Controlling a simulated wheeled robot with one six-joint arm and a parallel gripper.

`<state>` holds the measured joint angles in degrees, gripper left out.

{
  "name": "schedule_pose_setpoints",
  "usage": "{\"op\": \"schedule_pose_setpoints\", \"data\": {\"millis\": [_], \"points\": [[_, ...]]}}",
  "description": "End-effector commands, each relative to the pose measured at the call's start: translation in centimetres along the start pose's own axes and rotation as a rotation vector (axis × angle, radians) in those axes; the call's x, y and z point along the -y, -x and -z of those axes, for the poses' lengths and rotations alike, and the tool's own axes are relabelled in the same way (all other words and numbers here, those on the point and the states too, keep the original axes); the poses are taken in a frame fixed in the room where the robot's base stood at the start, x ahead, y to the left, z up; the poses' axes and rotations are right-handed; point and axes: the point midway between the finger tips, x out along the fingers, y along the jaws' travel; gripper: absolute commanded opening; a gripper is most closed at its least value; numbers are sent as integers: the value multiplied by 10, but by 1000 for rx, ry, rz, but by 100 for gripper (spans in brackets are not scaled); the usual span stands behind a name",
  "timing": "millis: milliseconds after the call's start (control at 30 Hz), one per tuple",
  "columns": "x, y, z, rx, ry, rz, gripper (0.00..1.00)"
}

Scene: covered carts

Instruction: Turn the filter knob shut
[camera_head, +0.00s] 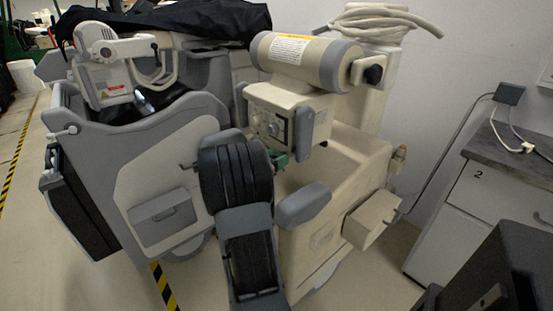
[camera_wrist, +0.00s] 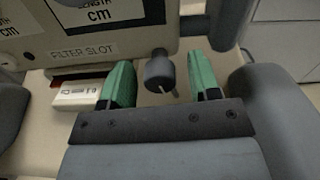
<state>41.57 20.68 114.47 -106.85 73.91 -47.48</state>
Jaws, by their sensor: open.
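The filter knob (camera_wrist: 159,70) is a small dark round knob with a thin pin, below the box's lower edge in the wrist view. It is right of the "FILTER SLOT" label (camera_wrist: 84,52). My gripper (camera_wrist: 163,80) has two green fingers, open, one on each side of the knob with gaps to both. I cannot tell whether the fingertips reach its depth. In the head view my gripper (camera_head: 280,160) is mostly hidden behind my arm, near the lower edge of the cream control box (camera_head: 292,106). The knob is not discernible there.
A white block with a red strip (camera_wrist: 80,94) sits left of the left finger. A grey padded handle (camera_head: 304,205) juts out right of my arm. A second grey cart (camera_head: 165,160) stands close on the left. A drawer cabinet (camera_head: 487,204) stands at right.

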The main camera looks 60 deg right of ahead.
Motion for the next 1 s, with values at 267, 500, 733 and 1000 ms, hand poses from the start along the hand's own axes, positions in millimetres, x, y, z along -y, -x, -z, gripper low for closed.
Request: {"op": "schedule_pose_setpoints", "data": {"millis": [267,500,733,1000], "points": [[0,-1,0,0,0,0,55],[0,0,0,0,0,0,32],[0,0,0,0,0,0,10],[0,0,1,0,-27,0,7]]}}
